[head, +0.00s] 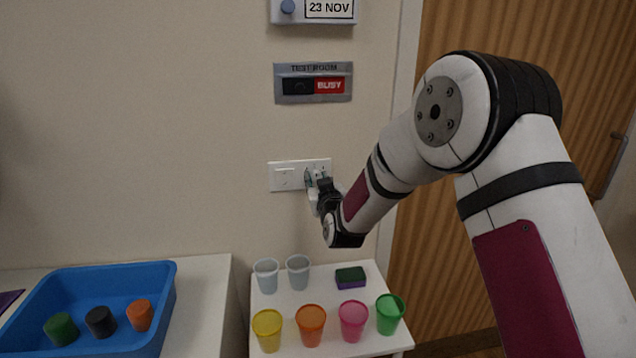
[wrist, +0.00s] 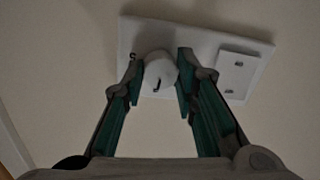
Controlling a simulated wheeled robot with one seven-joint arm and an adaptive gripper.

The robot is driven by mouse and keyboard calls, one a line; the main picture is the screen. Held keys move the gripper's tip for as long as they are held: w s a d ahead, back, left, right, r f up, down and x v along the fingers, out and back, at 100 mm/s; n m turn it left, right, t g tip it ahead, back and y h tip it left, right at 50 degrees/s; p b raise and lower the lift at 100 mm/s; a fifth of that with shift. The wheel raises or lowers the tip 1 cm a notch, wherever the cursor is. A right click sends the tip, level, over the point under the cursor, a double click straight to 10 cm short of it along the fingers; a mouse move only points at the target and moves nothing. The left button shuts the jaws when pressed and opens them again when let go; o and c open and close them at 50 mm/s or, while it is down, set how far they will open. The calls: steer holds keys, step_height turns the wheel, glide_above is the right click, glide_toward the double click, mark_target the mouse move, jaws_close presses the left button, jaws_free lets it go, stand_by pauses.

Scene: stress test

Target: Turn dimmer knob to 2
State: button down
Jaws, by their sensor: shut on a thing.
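The white dimmer knob (wrist: 160,68) is round, with a small dark mark near its lower edge. It sits on a white wall plate (wrist: 205,45), which also shows in the head view (head: 273,178). My gripper (wrist: 159,74) has its green-lined fingers on both sides of the knob and is shut on it. In the head view my gripper (head: 316,182) reaches the right half of the plate and hides the knob. A small dark mark shows on the plate left of the knob in the wrist view; I cannot read the knob's setting.
A rocker switch (wrist: 238,75) shares the plate. Above are a busy sign (head: 313,83) and a date box (head: 330,10). Below, a small white table (head: 290,295) holds several cups and a sponge (head: 350,277). A blue tray (head: 120,279) holds coloured pieces at left.

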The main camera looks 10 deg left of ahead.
steer(key=shift+n+h, duration=0.6)
steer(key=shift+n, duration=4.1)
steer(key=c, duration=1.3)
jaws_free()
steer(key=shift+s, duration=0.1)
steer(key=v, duration=1.2)
steer(key=shift+f, duration=0.2)
